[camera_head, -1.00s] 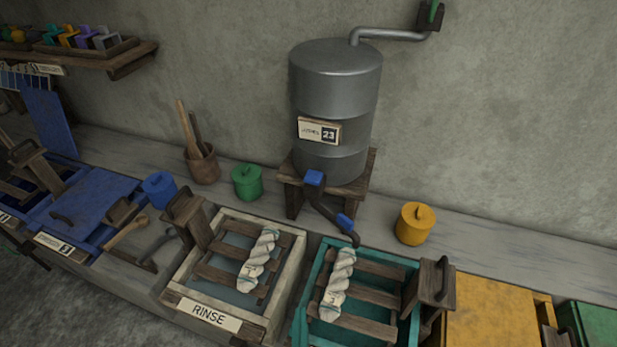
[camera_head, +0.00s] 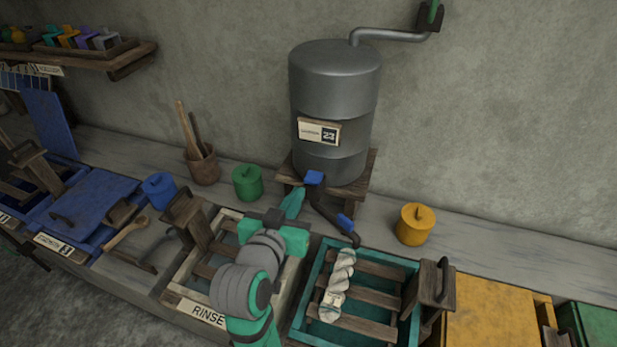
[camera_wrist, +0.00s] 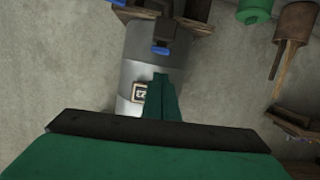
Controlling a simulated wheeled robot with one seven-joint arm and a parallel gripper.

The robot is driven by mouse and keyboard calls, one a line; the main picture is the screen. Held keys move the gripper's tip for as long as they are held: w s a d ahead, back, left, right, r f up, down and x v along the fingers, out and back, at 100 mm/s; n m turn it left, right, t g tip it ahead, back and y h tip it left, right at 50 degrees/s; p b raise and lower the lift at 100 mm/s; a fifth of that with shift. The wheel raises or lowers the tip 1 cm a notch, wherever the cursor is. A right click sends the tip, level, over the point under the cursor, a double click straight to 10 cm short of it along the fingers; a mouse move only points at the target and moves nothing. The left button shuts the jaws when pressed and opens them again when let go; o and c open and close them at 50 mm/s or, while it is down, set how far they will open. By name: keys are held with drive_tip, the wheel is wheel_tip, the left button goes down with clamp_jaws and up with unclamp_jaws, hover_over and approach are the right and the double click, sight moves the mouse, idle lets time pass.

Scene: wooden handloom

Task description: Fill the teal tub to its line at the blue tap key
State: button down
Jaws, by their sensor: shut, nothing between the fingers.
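The blue tap key (camera_head: 314,177) sits at the base of the grey metal drum, which stands on a wooden stand. It also shows in the wrist view (camera_wrist: 160,50). A dark spout with a blue band (camera_head: 345,221) runs from the tap down to the back edge of the teal tub (camera_head: 413,330). A twisted white skein (camera_head: 338,285) lies on wooden slats in the tub. The water and fill line cannot be made out. My gripper (camera_head: 294,202) is shut and empty, just left of the tap key; its fingers (camera_wrist: 161,98) point toward the drum in the wrist view.
The rinse tub (camera_head: 283,318) is left of the teal tub, partly hidden by my arm. A green pot (camera_head: 248,183), a blue pot (camera_head: 159,190) and a yellow pot (camera_head: 415,224) stand on the bench. A wooden paddle block (camera_head: 436,287) is at the teal tub's right.

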drive_tip(key=shift+w+a+r+m, duration=0.15)
drive_tip(key=shift+r+m, duration=0.35)
drive_tip(key=shift+r, duration=1.3)
hover_over(308, 178)
drive_tip(key=s, duration=0.2)
wheel_tip(308, 178, down, 3)
wheel_tip(308, 178, down, 2)
drive_tip(key=shift+f, duration=0.1)
drive_tip(key=shift+s+f, duration=0.1)
drive_tip(key=shift+f, duration=0.55)
drive_tip(key=shift+f, duration=0.1)
